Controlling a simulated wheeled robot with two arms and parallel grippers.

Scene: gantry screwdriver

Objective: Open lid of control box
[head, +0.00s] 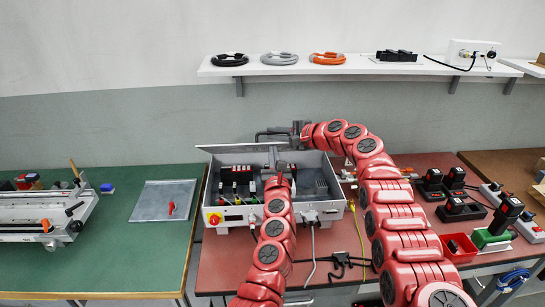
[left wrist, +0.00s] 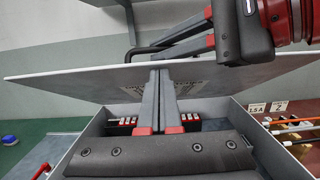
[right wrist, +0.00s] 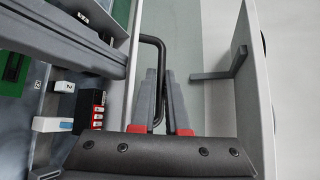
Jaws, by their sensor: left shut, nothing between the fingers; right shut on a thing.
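The grey control box (head: 330,214) stands on the red bench, its interior with switches and terminals exposed. Its lid (head: 230,149) is raised at the back and shows almost edge-on; it also spans the left wrist view (left wrist: 60,82). My right gripper (head: 272,133) is behind the lid, shut on the black bent handle (right wrist: 153,41). The handle passes between its fingers (right wrist: 161,72). My left gripper (head: 274,152) is over the box, on its open side. Its fingers (left wrist: 161,72) are shut and empty, tips close to the lid; contact is unclear.
A grey panel with a red handle (head: 163,200) lies on the green bench at left. A wall shelf (head: 300,67) with coiled cables is above. Black tools (head: 455,210) and a red bin (head: 459,249) stand at right. A yellow cable (head: 357,225) hangs beside the box.

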